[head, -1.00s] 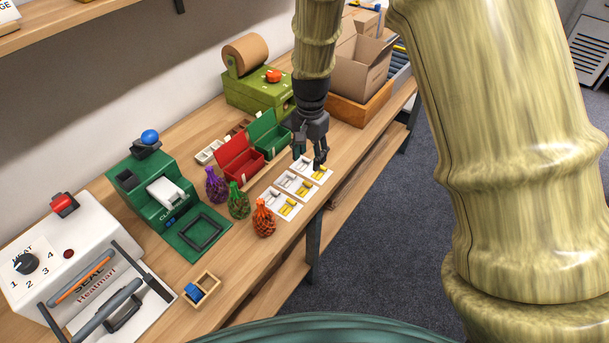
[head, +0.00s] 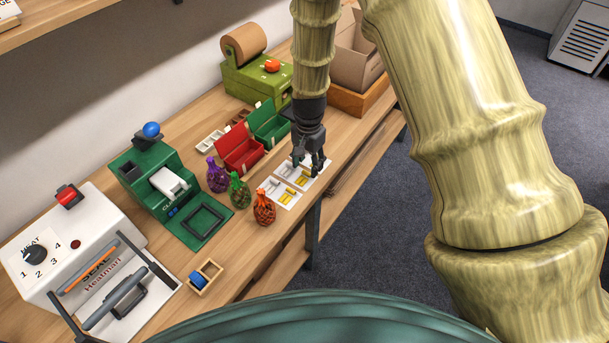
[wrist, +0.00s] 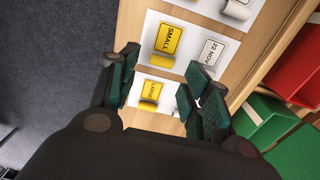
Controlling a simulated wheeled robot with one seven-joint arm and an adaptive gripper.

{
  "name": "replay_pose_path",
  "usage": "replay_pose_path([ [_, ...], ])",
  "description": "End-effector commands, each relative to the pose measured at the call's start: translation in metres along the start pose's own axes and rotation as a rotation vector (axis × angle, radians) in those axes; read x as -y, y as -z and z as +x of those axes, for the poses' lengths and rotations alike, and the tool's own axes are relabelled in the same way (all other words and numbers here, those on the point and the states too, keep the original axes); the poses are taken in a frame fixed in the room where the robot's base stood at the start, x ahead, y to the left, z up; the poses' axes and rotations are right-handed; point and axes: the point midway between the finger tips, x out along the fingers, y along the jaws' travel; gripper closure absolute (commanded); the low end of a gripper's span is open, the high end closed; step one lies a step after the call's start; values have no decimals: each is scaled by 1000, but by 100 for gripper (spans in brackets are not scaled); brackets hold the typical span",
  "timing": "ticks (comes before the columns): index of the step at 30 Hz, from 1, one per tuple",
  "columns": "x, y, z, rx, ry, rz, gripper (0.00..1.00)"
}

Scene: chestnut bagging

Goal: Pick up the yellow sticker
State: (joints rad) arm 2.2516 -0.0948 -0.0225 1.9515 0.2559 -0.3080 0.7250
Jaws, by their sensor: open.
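Yellow stickers lie on white cards on the wooden table. In the wrist view, one yellow sticker marked SMALL (wrist: 169,38) is just beyond my fingertips. Another yellow sticker marked LARGE (wrist: 151,90) lies on a nearer card, seen between my fingers. In the head view, yellow stickers show on the middle card (head: 302,182) and the nearest card (head: 283,198); the farthest card is partly hidden by my gripper (head: 309,167). My gripper (wrist: 162,72) is open and empty, pointing down over the cards. I cannot tell its exact height.
White stickers, one marked 22 NOV (wrist: 210,52), share the cards. Red (head: 240,150) and green (head: 268,124) open boxes stand left of my gripper. Purple (head: 217,176), green (head: 239,190) and orange (head: 264,208) net bags stand near the cards. The table's edge is close on the right.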

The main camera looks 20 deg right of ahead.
Motion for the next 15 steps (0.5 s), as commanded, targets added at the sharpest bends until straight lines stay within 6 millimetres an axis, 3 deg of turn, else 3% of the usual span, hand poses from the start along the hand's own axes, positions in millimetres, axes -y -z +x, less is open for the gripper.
replay_pose_path([
  [9, 1, -2, 26, 1, -1, -1, 52],
  [15, 1, -2, 29, 0, 0, -2, 52],
])
